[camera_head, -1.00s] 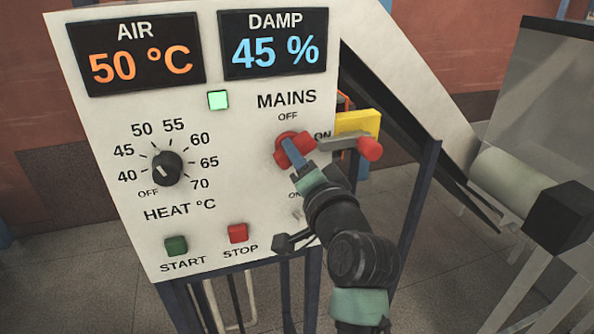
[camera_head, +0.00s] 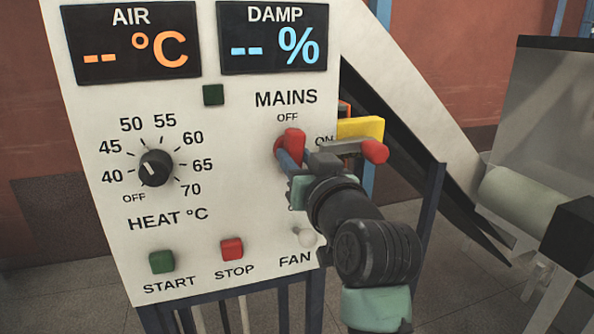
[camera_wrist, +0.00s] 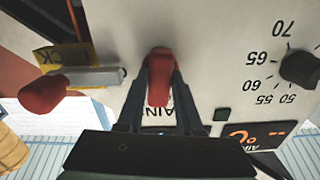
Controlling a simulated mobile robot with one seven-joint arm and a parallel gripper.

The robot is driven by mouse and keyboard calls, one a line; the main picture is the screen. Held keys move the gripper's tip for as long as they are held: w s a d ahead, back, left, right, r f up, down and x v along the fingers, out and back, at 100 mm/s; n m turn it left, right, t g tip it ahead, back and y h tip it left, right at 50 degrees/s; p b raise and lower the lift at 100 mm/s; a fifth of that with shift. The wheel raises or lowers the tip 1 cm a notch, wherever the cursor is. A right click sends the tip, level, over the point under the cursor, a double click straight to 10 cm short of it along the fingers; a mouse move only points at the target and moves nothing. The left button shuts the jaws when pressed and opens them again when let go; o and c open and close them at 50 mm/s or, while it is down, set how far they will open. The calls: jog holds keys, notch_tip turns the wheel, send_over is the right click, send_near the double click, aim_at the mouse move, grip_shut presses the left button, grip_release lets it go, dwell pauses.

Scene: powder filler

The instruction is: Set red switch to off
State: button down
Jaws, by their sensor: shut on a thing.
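The red MAINS switch (camera_head: 291,143) is on the white control panel (camera_head: 230,120), under the OFF label and left of the ON label. In the head view its handle now stands close to upright, toward OFF. My gripper (camera_head: 290,158) is shut on the handle. In the wrist view the red handle (camera_wrist: 159,75) sits between the two fingers of my gripper (camera_wrist: 160,95). The fingers hide part of the switch in the head view.
A grey lever with a red knob (camera_head: 374,151) and a yellow plate (camera_head: 360,128) stick out close right of the switch. The heat knob (camera_head: 155,168), green START button (camera_head: 162,262), red STOP button (camera_head: 232,249) and FAN toggle (camera_head: 305,238) are on the panel.

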jog(key=shift+n+b, duration=0.35)
jog(key=shift+n, duration=0.25)
jog(key=c, duration=0.6)
grip_release()
jog(key=shift+o, duration=0.2)
jog(key=b+v, duration=0.3)
jog(key=v, duration=1)
